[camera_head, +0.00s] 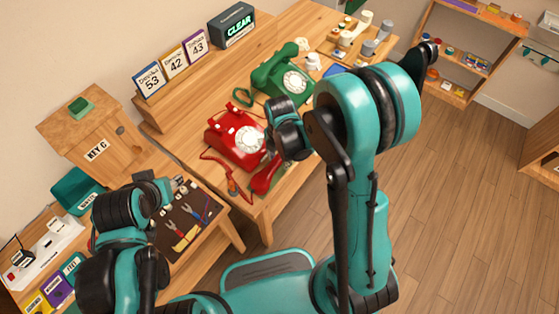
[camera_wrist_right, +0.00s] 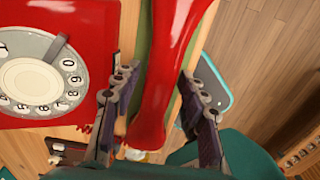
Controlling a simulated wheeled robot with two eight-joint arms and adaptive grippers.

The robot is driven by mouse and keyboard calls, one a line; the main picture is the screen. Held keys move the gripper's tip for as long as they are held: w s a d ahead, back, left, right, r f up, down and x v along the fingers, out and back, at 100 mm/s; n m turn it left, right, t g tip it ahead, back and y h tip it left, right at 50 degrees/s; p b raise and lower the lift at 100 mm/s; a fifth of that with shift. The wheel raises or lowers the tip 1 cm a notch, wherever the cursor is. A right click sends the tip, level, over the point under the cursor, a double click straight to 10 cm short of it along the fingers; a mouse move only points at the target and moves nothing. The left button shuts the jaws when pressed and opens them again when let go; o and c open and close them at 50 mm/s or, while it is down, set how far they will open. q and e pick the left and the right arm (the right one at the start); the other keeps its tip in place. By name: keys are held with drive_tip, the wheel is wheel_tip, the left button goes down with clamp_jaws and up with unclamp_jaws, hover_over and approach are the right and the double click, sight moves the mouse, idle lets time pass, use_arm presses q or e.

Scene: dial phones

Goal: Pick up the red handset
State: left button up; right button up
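The red dial phone (camera_head: 226,132) stands on the wooden table, its white dial facing up. It also shows at the left of the right wrist view (camera_wrist_right: 40,70). The red handset (camera_head: 264,181) lies off its cradle beside the phone, near the table's front edge, on a green strip or mat. In the right wrist view the handset (camera_wrist_right: 165,75) runs lengthwise between the two fingers of my right gripper (camera_wrist_right: 158,88). The fingers are apart, with gaps beside the handset. My left gripper (camera_head: 178,184) is by the tool tray; its finger opening is too small to tell.
A green dial phone (camera_head: 282,75) stands behind the red one. A red cord (camera_head: 228,176) lies on the table in front. A dark tray (camera_head: 190,222) with pliers is at left. Number cards (camera_head: 174,62) and a "CLEAR" display (camera_head: 234,28) stand along the back. Open floor lies right.

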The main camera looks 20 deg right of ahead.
clamp_jaws()
drive_tip(key=shift+r, duration=0.1)
